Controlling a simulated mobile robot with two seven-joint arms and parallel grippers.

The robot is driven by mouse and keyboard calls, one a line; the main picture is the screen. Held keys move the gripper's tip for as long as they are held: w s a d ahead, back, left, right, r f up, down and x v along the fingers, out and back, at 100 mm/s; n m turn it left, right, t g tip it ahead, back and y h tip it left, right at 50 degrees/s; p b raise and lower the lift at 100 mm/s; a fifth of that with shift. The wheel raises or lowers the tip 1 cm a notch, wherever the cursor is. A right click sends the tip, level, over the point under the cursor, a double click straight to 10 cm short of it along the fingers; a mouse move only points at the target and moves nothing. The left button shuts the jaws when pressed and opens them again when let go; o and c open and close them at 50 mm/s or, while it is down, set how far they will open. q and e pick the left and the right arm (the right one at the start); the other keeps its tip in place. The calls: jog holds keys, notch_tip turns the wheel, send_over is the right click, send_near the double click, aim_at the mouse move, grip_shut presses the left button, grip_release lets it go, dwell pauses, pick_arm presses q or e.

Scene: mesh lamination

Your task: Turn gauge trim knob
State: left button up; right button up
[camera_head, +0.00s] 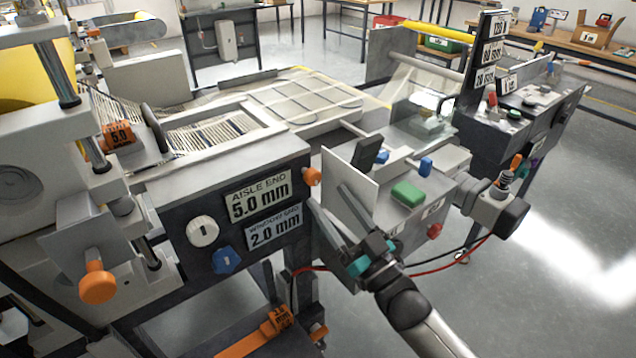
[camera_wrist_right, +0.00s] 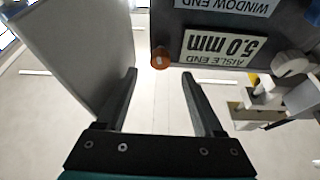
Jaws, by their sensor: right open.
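The dark gauge panel (camera_head: 200,262) carries a white knob (camera_head: 202,231), a blue knob (camera_head: 227,261) and two plates, "AISLE END 5.0 mm" (camera_head: 259,197) and "WINDOW END 2.0 mm" (camera_head: 275,226). A small orange knob (camera_head: 312,176) is at the panel's right edge. My right gripper (camera_head: 332,196) is open and empty, just right of the panel. In the right wrist view the panel is upside down, and the orange knob (camera_wrist_right: 160,57) appears between and beyond the open fingertips (camera_wrist_right: 160,75). I cannot tell the remaining distance. My left gripper is not in view.
Another orange knob (camera_head: 97,282) is at the left. A red cable (camera_head: 450,264) hangs behind my arm. Open floor lies at the right.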

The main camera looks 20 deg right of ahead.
aim_at(316, 179)
jog(key=shift+x, duration=2.6)
grip_shut()
